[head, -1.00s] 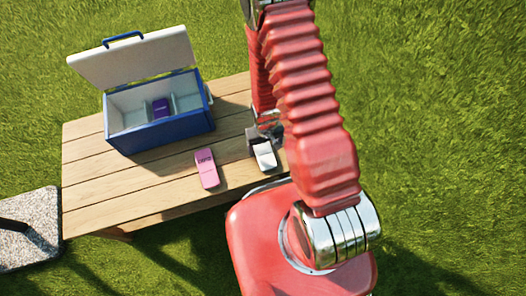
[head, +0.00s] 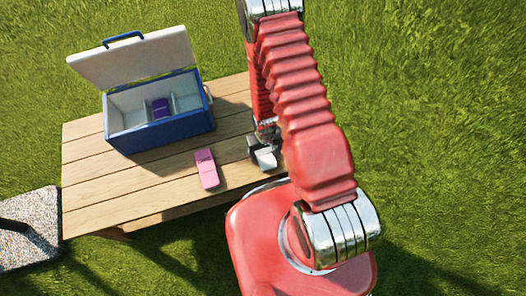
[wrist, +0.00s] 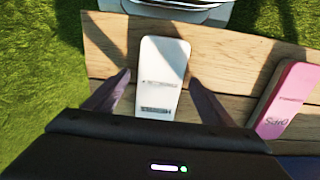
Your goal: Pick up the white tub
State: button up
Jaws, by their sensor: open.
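The white tub (wrist: 165,58) lies flat on the wooden table in the wrist view, with small dark print on its face. My gripper (wrist: 159,77) is open, with one dark finger on each side of the tub's near part; I cannot tell whether they touch it. In the head view the white tub (head: 265,159) is near the table's front right edge, partly hidden by my gripper (head: 262,149). The tub's near end is hidden behind the gripper body in the wrist view.
A pink tub (head: 206,168) lies left of the white tub; it also shows in the wrist view (wrist: 291,95). An open blue cooler (head: 165,133) with a purple tub (head: 160,108) inside stands farther back on the table (head: 90,190). The table's front left is clear.

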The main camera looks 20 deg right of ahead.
aim_at(265, 154)
jog(key=shift+c, duration=0.7)
jog(key=c, duration=1.1)
jog(key=shift+r, duration=0.15)
jog(key=shift+c, duration=0.2)
notch_tip(265, 154, up, 10)
